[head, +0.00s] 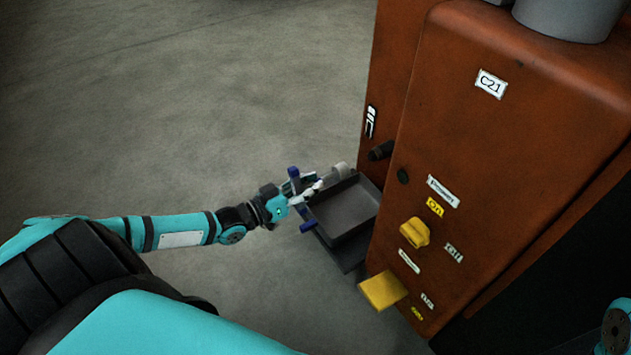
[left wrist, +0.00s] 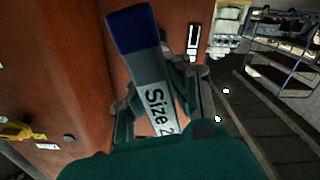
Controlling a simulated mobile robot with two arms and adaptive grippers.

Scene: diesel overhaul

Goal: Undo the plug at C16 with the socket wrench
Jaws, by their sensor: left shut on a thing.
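My left gripper (head: 298,194) is shut on the socket wrench (left wrist: 155,85), beside the orange-brown engine cabinet (head: 480,150). In the left wrist view the wrench is a grey bar with a blue end and a label reading "Size 2", the rest of which is cut off. In the head view its blue ends stick out on both sides of the gripper, and a grey cylinder lies just beyond, over the tray's far corner. A black stub (head: 380,150) and a dark round plug (head: 402,176) sit on the cabinet. I cannot read C16 anywhere. My right gripper is out of view.
A dark open tray (head: 345,238) stands against the cabinet just right of the left gripper. A yellow knob (head: 414,232) and a yellow plate (head: 382,290) stick out of the cabinet. A C21 label (head: 491,84) is higher up. The floor to the left is clear.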

